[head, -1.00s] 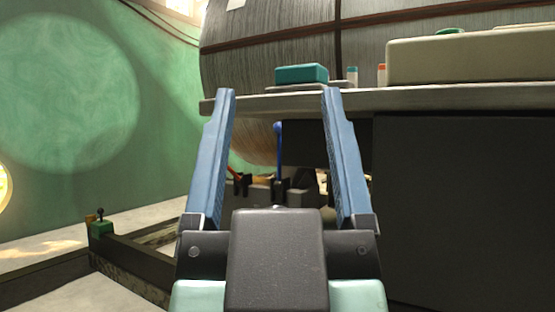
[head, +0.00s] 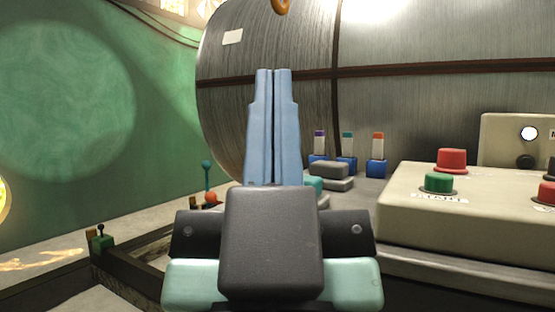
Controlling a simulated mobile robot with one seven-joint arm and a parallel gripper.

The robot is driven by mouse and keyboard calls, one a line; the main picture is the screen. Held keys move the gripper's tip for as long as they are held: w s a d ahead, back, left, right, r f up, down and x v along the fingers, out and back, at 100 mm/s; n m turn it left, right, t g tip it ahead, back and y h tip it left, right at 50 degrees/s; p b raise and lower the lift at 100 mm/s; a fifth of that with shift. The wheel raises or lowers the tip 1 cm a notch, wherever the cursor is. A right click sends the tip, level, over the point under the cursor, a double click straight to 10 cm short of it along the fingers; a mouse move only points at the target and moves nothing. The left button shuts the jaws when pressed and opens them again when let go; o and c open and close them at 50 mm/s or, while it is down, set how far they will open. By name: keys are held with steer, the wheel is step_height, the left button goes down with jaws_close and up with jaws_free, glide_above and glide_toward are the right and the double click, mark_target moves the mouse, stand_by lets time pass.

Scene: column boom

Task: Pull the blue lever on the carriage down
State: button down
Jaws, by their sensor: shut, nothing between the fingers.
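My gripper (head: 273,75) is in the middle of the head view, with its two light blue fingers pointing up and pressed together, nothing between them. The blue lever does not show; the gripper may cover it. To the left of the fingers, a teal-knobbed lever (head: 207,174) stands upright. A lever with an orange-red knob (head: 211,197) sits low beside it. I cannot tell how far the gripper is from these levers.
A large grey cylinder (head: 420,100) fills the back. At right, a beige control box (head: 400,228) carries red and green buttons. Several small blue-based holders (head: 376,168) stand behind a grey block (head: 328,169). A green box with a small lever (head: 103,242) is far left.

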step_height(320, 180, up, 16)
steer(key=p, duration=1.3)
steer(key=shift+r+p, duration=0.15)
steer(key=shift+p, duration=0.15)
steer(key=shift+w, duration=0.1)
